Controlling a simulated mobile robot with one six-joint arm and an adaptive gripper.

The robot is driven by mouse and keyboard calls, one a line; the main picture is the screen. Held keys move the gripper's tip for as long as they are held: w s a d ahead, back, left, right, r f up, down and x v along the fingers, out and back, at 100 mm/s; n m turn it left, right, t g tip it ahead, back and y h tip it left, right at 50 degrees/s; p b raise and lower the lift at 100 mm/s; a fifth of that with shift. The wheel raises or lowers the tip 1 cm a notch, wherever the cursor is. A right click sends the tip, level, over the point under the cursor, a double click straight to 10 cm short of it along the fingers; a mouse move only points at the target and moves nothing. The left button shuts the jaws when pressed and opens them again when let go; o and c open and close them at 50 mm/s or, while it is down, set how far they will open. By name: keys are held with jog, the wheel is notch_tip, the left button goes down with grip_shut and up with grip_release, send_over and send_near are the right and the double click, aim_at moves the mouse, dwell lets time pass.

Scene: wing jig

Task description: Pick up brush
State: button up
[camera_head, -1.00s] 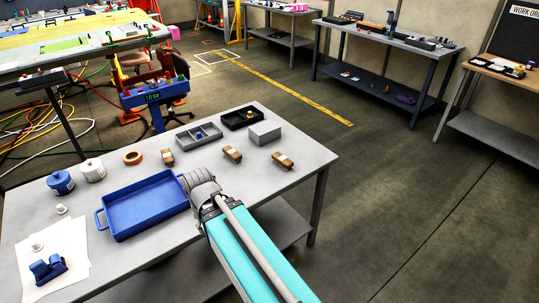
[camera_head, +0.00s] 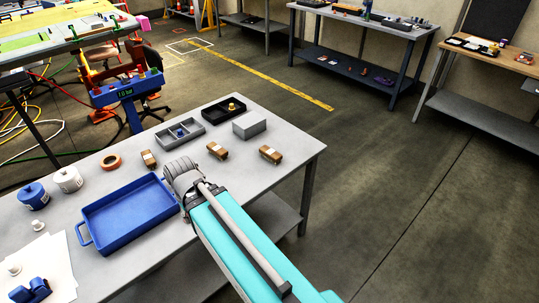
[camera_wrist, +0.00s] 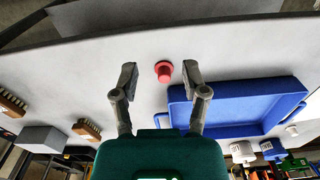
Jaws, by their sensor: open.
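Several small brown brushes with pale bands lie on the grey table. In the head view one is at the table's right (camera_head: 271,154), one nearer the middle (camera_head: 217,150) and one farther left (camera_head: 149,158). In the wrist view two show at the left, one near the edge (camera_wrist: 12,104) and one more inward (camera_wrist: 88,129), with bristles visible. My gripper (camera_wrist: 160,74) is open and empty, with its fingers apart over the table, away from these brushes. In the head view its fingers are hidden behind my arm.
A red knob-like piece (camera_wrist: 163,71) shows between my fingertips. A blue tray (camera_head: 84,239) is close beside my gripper. A grey box (camera_head: 250,125), a black bin (camera_head: 209,116), a divided grey tray (camera_head: 160,139), an orange tape roll (camera_head: 110,162) and lidded pots also stand on the table.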

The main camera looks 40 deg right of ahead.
jog(key=o, duration=0.4)
jog(key=shift+w+d, duration=0.1)
jog(key=shift+d, duration=0.1)
jog(key=shift+o, duration=0.4)
jog(key=shift+w+d+f+m, duration=0.1)
jog(key=shift+w+d+m, duration=0.15)
jog(key=shift+m, duration=0.15)
jog(key=w+d+f+m+t+y+b, duration=0.15)
jog(key=w+d+m, duration=0.25)
jog(key=d+m, duration=0.55)
jog(key=w+d+m+t+y+b, duration=0.1)
jog(key=w+d+m+t+b, duration=0.2)
jog(key=d+m, duration=0.65)
jog(key=d+r+m+t+h, duration=0.1)
jog(key=d+m+t, duration=0.3)
jog(key=d+m, duration=1)
jog(key=d, duration=1)
jog(key=shift+s+d+r+m+b, duration=0.3)
jog(key=shift+d+r+b, duration=0.1)
jog(key=shift+w+t, duration=0.1)
jog(key=shift+t, duration=0.15)
